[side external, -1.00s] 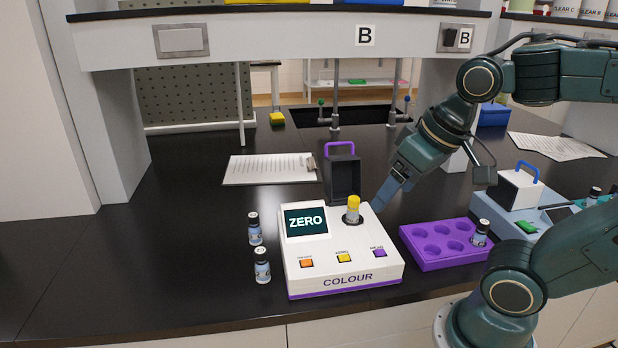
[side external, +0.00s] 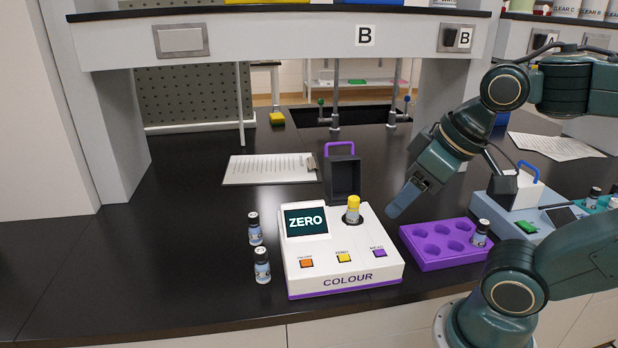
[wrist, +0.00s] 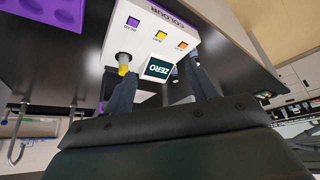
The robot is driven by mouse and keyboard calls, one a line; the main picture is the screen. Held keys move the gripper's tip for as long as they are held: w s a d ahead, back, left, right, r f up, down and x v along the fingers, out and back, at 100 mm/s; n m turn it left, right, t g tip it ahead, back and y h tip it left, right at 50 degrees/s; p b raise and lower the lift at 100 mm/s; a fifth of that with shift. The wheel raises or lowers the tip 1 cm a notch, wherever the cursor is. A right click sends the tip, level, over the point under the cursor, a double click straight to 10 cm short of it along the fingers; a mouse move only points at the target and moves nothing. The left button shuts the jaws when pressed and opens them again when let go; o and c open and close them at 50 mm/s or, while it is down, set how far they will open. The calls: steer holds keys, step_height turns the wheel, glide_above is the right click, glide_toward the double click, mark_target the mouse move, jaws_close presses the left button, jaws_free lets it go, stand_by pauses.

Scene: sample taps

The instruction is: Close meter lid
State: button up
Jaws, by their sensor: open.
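The white colour meter (side external: 340,262) stands on the black bench with its screen (side external: 306,221) reading ZERO. Its dark lid (side external: 343,175) with a purple handle (side external: 340,147) stands up open at the meter's back edge. A vial with a yellow cap (side external: 353,208) sits upright in the meter's well. My gripper (side external: 400,204) is to the right of the meter and lid, above the bench, apart from both. In the wrist view my gripper (wrist: 163,85) has its fingers spread and empty, with the meter (wrist: 150,38) beyond them.
A purple rack (side external: 440,260) holding one vial (side external: 480,233) stands right of the meter. Two vials (side external: 255,229) (side external: 262,265) stand at its left. A clipboard (side external: 270,168) lies behind. A blue-grey device (side external: 530,205) is at the right.

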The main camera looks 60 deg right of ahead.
steer(key=shift+w+d+r, duration=0.2)
steer(key=shift+w+r, duration=0.15)
steer(key=shift+w, duration=0.05)
steer(key=c, duration=0.7)
steer(key=w+d+r, duration=0.1)
steer(key=w, duration=0.1)
steer(key=w+d+r+m, duration=0.1)
steer(key=w+r, duration=0.1)
steer(key=w+d+r+m+g+h, duration=0.1)
steer(key=w+d, duration=0.1)
steer(key=shift+w+r, duration=0.3)
steer(key=shift+w, duration=0.05)
jaws_close()
steer(key=w+d+m+g, duration=0.1)
steer(key=w+d+m, duration=0.2)
steer(key=w+d, duration=0.5)
steer(key=w+d+m+g+h, duration=0.1)
steer(key=w+d+m, duration=0.3)
steer(key=w+d, duration=0.5)
steer(key=d, duration=0.4)
steer(key=shift+w+d+r+g, duration=0.2)
steer(key=shift+d+r+g, duration=0.1)
steer(key=shift+r, duration=0.1)
